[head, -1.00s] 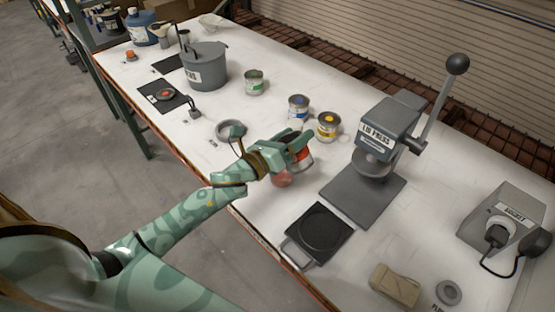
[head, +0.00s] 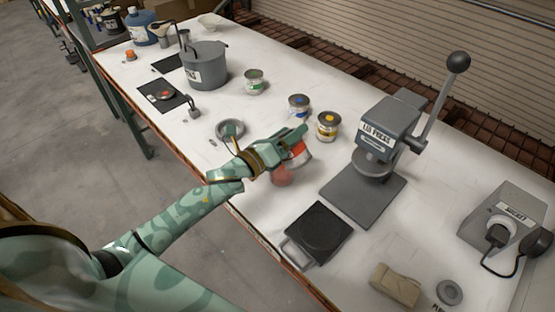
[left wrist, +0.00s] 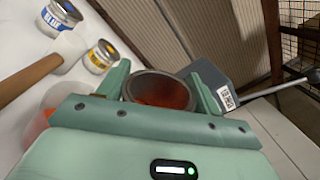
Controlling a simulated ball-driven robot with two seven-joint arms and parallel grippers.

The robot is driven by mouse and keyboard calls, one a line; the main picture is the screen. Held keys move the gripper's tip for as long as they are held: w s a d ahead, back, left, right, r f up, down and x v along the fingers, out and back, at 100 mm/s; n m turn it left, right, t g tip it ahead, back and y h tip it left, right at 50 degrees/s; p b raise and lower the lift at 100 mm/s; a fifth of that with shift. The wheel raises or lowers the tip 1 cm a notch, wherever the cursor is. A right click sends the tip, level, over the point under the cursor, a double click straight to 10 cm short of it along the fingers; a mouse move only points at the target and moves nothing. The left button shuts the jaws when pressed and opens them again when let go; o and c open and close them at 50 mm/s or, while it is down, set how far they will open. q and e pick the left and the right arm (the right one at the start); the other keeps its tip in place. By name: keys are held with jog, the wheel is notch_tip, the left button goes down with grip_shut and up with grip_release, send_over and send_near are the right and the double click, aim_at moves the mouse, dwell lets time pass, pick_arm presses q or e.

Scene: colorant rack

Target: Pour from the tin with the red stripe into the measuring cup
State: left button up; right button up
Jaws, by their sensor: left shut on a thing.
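My left gripper (head: 289,148) is shut on the tin with the red stripe (head: 301,151), above the bench's front half. The tin appears tilted in the head view. In the left wrist view the open tin (left wrist: 160,90) sits between the fingers, with red colorant inside. The measuring cup (head: 282,175) is clear, with red in it, just below and beside the gripper. It also shows in the left wrist view (left wrist: 62,93), partly hidden by the gripper body. I cannot make out a falling stream. My right gripper is out of view.
A blue-striped tin (head: 298,105) and a yellow-striped tin (head: 328,126) stand behind the gripper. A green-striped tin (head: 255,82) is farther left. The lid press (head: 388,130) stands to the right.

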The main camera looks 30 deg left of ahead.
pick_arm(q)
jog(key=shift+w+a+f+n+b, duration=0.1)
jog(key=shift+a+f+n+b, duration=0.1)
jog(key=shift+f+n+b, duration=0.4)
jog(key=shift+a+f+n+b, duration=0.15)
jog(key=shift+a+f+n, duration=0.1)
jog(key=shift+n, duration=0.65)
dwell(2.3)
jog(key=shift+a+r+n+t, duration=0.2)
jog(key=shift+n+t, duration=0.1)
jog(key=shift+n, duration=0.6)
dwell(1.6)
jog(key=shift+f+n+y+b, duration=0.3)
jog(key=shift+f+n+y, duration=0.15)
jog(key=shift+n, duration=0.25)
dwell(1.0)
